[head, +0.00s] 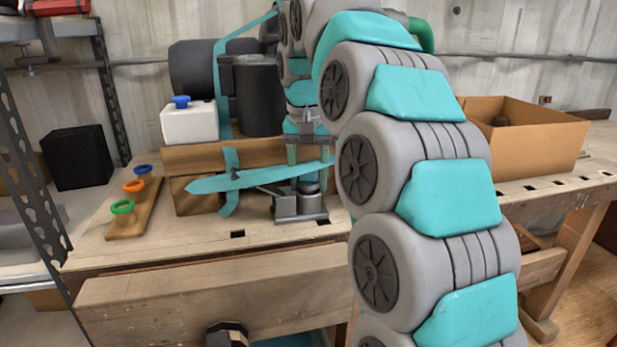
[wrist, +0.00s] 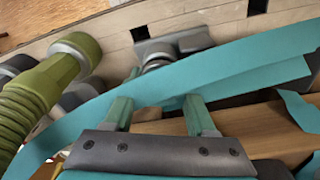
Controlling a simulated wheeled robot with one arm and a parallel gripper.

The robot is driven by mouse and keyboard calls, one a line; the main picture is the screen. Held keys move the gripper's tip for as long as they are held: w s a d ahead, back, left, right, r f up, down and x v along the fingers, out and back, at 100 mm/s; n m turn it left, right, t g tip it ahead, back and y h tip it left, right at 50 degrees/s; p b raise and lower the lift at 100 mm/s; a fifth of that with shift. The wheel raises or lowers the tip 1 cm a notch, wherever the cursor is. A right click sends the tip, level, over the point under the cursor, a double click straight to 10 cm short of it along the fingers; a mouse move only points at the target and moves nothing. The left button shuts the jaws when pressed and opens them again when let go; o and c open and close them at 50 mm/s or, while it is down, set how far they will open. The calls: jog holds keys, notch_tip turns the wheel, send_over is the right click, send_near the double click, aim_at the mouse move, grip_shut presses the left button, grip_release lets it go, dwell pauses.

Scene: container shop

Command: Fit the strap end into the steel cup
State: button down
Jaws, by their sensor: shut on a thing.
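The teal strap (head: 225,183) runs across the front of my gripper (head: 307,162) in the head view, with a pointed end out to the left. In the wrist view the strap (wrist: 235,68) crosses the picture just beyond the two teal fingers of my gripper (wrist: 160,106). My gripper is shut on the strap, with the fingers spaced apart across it. A grey steel fitting (head: 300,208), seemingly the steel cup, stands on the bench below my gripper. It also shows beyond the strap in the wrist view (wrist: 185,42). The strap hides part of it, and its opening is not clear.
Wooden blocks (head: 195,196) stand behind the strap. A board with colored rings (head: 134,208) lies at left, and a white container with a blue cap (head: 189,122) stands behind. A cardboard box (head: 540,150) is at right. A green ribbed hose (wrist: 40,95) is close at left in the wrist view.

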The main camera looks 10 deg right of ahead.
jog(key=shift+f, duration=0.35)
